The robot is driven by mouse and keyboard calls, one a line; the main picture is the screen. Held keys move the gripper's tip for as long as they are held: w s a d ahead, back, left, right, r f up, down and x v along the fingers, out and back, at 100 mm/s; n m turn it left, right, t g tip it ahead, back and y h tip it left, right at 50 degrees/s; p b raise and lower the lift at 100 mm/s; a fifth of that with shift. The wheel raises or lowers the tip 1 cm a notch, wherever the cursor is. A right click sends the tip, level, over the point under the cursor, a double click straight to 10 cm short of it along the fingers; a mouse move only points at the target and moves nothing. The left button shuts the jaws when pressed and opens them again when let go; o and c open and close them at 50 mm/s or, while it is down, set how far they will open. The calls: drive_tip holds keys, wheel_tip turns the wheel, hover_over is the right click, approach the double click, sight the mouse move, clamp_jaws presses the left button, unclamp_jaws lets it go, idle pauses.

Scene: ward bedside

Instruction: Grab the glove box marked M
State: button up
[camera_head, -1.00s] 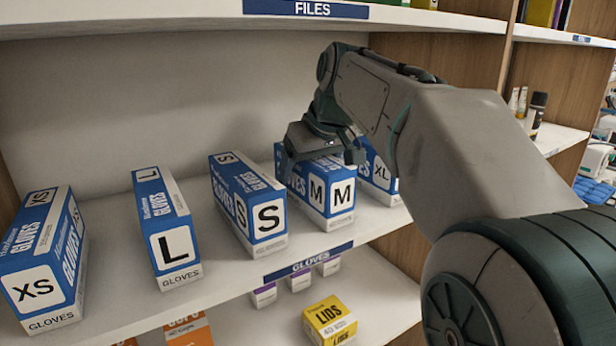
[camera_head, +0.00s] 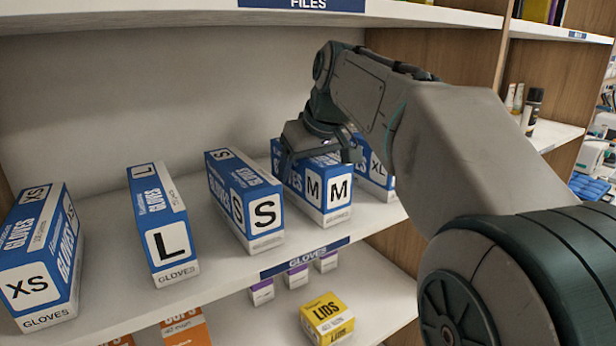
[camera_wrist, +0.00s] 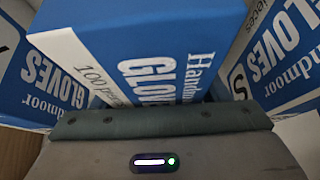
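The blue and white glove box marked M (camera_head: 327,197) stands on the shelf between the S and XL boxes, its lettered front facing out. It fills the middle of the wrist view (camera_wrist: 160,45), close up. My gripper (camera_head: 318,158) is over the top of the M box, with a finger near each long side. Whether the fingers touch the box cannot be made out. The wrist view shows the box against the grey-green gripper body, with the fingertips hidden. The box still rests on the shelf.
Glove boxes S (camera_head: 245,200), L (camera_head: 163,225) and XS (camera_head: 38,265) stand to the left; XL (camera_head: 377,175) is close on the right. A lower shelf holds a yellow LIDS box (camera_head: 327,318). An upper shelf (camera_head: 150,18) runs above.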

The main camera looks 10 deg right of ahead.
drive_tip(key=c, duration=1)
drive_tip(key=shift+r, duration=0.1)
